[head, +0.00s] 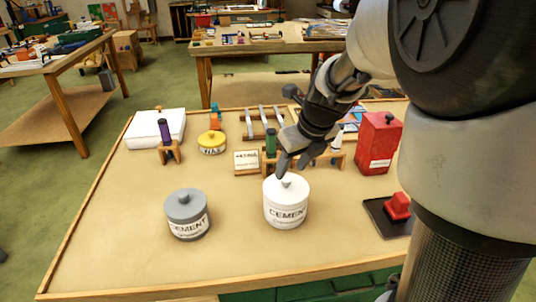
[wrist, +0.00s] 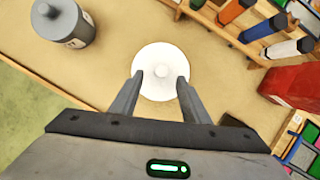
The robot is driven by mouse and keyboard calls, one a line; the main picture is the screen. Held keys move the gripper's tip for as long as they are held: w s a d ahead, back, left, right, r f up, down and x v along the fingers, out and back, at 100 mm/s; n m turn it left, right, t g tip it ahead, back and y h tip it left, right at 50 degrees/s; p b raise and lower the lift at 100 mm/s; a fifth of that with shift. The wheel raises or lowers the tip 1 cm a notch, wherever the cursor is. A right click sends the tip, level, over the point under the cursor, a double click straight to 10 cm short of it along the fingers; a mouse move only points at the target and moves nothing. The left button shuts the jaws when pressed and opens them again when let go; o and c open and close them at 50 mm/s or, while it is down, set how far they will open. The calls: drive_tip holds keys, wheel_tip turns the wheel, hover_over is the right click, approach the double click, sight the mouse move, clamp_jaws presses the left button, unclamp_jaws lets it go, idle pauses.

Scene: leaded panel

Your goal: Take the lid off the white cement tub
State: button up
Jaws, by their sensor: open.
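The white cement tub (head: 286,208) stands upright on the workbench, with its white lid (head: 287,188) on and a small knob (head: 286,181) on top. In the wrist view the lid (wrist: 160,58) shows from above as a round white disc with its knob (wrist: 161,71) in the middle. My gripper (head: 293,168) is just above the lid, pointing down. In the wrist view its two fingers (wrist: 160,82) are apart, one on each side of the knob, with nothing held. I cannot tell whether the fingertips touch the lid.
A grey cement tub (head: 186,220) stands to the left of the white one. A red canister (head: 377,146) and a dark tray with a red block (head: 398,207) are at right. A yellow tin (head: 211,144) and tool racks stand behind. The bench front is clear.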

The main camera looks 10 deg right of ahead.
sight(287, 179)
drive_tip(key=b+x, duration=0.1)
drive_tip(key=x, duration=0.3)
drive_tip(key=shift+w+d+f+b, duration=0.1)
drive_tip(key=shift+d+f+b, duration=0.15)
drive_tip(key=shift+b, duration=0.15)
drive_tip(key=shift+w+a+f, duration=0.15)
drive_tip(key=shift+w+f, duration=0.05)
drive_tip(key=shift+f, duration=0.1)
drive_tip(key=shift+c, duration=0.4)
clamp_jaws()
